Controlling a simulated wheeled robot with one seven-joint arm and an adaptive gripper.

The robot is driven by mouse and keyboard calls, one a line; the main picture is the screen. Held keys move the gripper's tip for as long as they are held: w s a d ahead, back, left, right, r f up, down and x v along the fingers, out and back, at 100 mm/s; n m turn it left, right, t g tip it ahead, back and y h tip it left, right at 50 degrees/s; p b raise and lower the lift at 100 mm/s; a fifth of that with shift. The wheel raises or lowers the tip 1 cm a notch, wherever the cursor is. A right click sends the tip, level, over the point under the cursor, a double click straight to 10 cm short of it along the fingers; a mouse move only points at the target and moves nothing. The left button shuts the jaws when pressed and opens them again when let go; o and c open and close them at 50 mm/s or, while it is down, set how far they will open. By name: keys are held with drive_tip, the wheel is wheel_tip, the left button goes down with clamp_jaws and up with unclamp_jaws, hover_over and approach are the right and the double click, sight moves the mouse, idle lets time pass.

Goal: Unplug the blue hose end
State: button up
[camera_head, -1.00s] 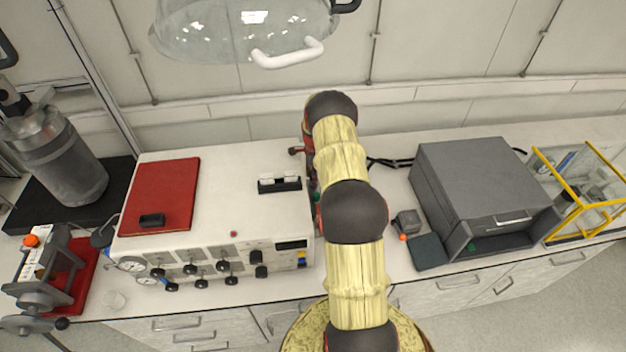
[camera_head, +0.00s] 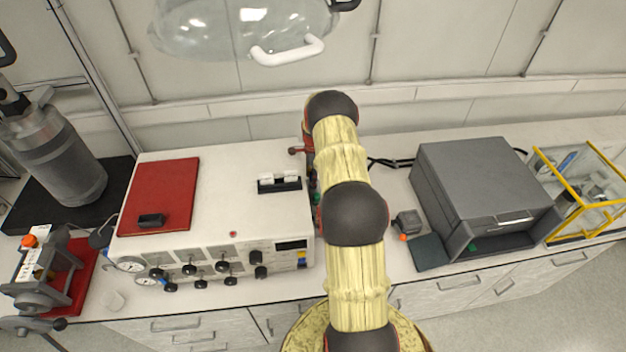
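I cannot make out a blue hose end in the head view. My own arm covers the right side of the white control unit (camera_head: 225,200). Beside my arm, small red and green fittings (camera_head: 314,190) show partly along that side. A red-brown handle (camera_head: 296,150) sticks out near the unit's back right corner. My gripper is hidden behind my arm, so its fingers and anything in them cannot be seen.
A red panel (camera_head: 170,185) lies on the unit, with black knobs and gauges along its front. A grey box (camera_head: 470,185) and a yellow-framed case (camera_head: 585,195) stand to the right. A metal vessel (camera_head: 65,165) stands at left. A clear dome (camera_head: 215,30) hangs above.

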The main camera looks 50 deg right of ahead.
clamp_jaws()
idle(0.5)
drive_tip(key=shift+r, duration=0.1)
idle(0.4)
drive_tip(key=shift+r+p, duration=0.95)
drive_tip(key=shift+r, duration=2)
